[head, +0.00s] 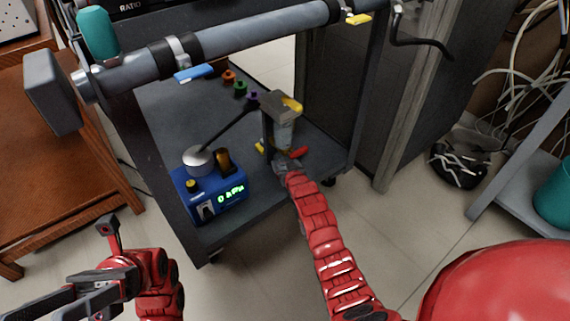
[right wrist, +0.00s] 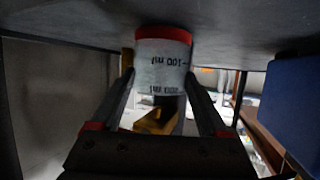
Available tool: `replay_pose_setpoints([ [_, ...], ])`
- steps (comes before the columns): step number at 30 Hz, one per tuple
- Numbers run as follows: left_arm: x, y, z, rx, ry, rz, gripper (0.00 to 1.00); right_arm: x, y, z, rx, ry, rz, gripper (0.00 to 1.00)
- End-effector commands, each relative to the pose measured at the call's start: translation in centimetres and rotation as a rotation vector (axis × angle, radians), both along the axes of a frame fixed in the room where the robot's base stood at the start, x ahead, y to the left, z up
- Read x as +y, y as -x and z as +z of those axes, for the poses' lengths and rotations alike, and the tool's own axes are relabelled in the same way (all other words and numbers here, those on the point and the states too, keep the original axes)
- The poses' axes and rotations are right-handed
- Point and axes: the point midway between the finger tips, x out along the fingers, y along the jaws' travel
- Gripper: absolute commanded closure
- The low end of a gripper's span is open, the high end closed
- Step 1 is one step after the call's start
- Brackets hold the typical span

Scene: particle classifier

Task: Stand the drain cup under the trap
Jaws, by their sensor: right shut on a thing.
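The drain cup (right wrist: 162,68) is pale with a red band and printed volume marks. In the right wrist view it sits between the fingers of my right gripper (right wrist: 162,85), which is shut on it. Its red end is at or very close to the dark shelf surface; contact is unclear. In the head view my right gripper (head: 284,163) is low beside the trap (head: 282,130), which has a grey top and clear body; I cannot make out the cup there. A yellow part (right wrist: 156,122) shows beyond the cup. My left gripper (head: 75,298) is empty, fingers apart, at lower left.
A blue instrument (head: 212,193) with a green display stands left of the trap on the dark cart shelf (head: 185,112). A thick grey pipe (head: 250,33) crosses above. A grey cabinet (head: 395,95) stands at the right, a wooden table (head: 60,150) at the left.

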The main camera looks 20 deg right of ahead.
Motion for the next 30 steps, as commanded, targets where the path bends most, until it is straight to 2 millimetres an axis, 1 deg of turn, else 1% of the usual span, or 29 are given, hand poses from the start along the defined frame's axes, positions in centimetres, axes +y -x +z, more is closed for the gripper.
replay_pose_setpoints([
  [1, 0.1, 0.1, 0.0, -0.006, 0.004, -0.003, 0.43, 0.0, 0.0, -0.2, 0.000, 0.000, 0.000, 0.88],
  [2, 0.1, 0.1, 0.1, -0.007, 0.005, -0.004, 0.43, 0.0, 0.0, -0.2, 0.000, 0.000, 0.000, 0.19],
  [3, 0.1, 0.1, 0.0, -0.006, 0.004, -0.003, 0.43, 0.0, 0.0, -0.2, 0.000, 0.000, 0.000, 0.12],
  [5, 0.1, 0.1, 0.0, -0.006, 0.004, -0.003, 0.43, 0.0, 0.0, -0.2, 0.000, 0.000, 0.000, 0.01],
  [14, -0.1, -0.1, 0.0, 0.005, -0.002, 0.001, 0.43, 0.0, 0.0, 0.1, 0.000, 0.000, 0.000, 0.00],
  [17, -0.5, -0.9, -0.3, 0.050, -0.029, 0.020, 0.43, 0.0, 0.4, 0.3, 0.001, 0.001, 0.000, 0.00],
  [19, -1.0, -1.9, -0.9, 0.110, -0.061, 0.041, 0.43, 0.0, 0.9, 0.6, 0.001, 0.001, 0.000, 0.00],
  [23, -2.3, -4.1, -3.0, 0.256, -0.143, 0.089, 0.43, 0.1, 1.9, 1.1, 0.003, 0.001, 0.000, 0.00],
  [27, -3.4, -6.1, -6.1, 0.419, -0.237, 0.134, 0.43, 0.1, 3.3, 1.7, 0.001, 0.001, -0.001, 0.00],
  [29, -3.7, -6.8, -7.6, 0.487, -0.275, 0.150, 0.43, 0.1, 3.9, 1.9, 0.001, 0.001, -0.001, 0.00],
  [30, -3.9, -7.2, -8.6, 0.532, -0.299, 0.159, 0.43, 0.1, 4.2, 2.1, 0.001, 0.001, 0.000, 0.00],
])
